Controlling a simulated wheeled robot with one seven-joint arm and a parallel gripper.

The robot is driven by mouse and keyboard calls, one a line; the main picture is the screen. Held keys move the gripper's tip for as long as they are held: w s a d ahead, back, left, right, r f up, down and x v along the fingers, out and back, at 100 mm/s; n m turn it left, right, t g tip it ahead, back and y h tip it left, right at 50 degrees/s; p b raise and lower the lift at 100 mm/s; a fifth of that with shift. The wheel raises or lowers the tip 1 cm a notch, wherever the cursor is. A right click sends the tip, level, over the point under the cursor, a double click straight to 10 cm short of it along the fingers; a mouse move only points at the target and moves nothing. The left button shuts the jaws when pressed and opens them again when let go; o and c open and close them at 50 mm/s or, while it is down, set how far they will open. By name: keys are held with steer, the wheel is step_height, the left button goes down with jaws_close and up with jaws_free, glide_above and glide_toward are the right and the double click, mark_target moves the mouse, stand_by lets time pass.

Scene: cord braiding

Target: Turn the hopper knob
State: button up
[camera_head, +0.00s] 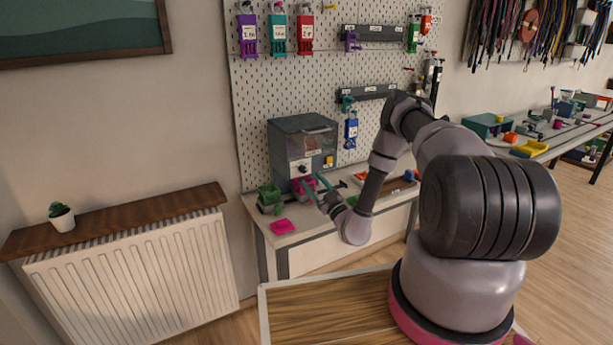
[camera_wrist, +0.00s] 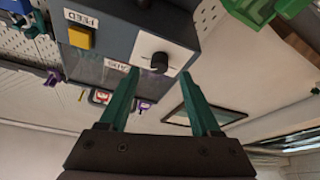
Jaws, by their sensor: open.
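The hopper (camera_head: 302,146) is a dark grey box with a clear front window, standing on the bench against the pegboard. In the wrist view its black knob (camera_wrist: 159,62) sits on a white panel (camera_wrist: 147,50), beside a yellow button (camera_wrist: 80,37) labelled FEED. My gripper (camera_wrist: 160,73) is open, with its two teal fingers apart and pointing at the hopper front. The knob appears between the fingertips in that view; I cannot tell whether they touch it. In the head view my gripper (camera_head: 312,178) is just in front of the hopper's lower face.
A magenta bin (camera_head: 299,190) sits below the hopper front, with a green holder (camera_head: 269,198) to its left. A flat pink tray (camera_head: 282,226) lies near the bench's front edge. Tools hang on the pegboard (camera_head: 270,85) above. A radiator (camera_head: 130,275) stands at left.

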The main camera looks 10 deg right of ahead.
mark_target(305, 172)
steer(key=shift+x, duration=2.1)
jaws_close()
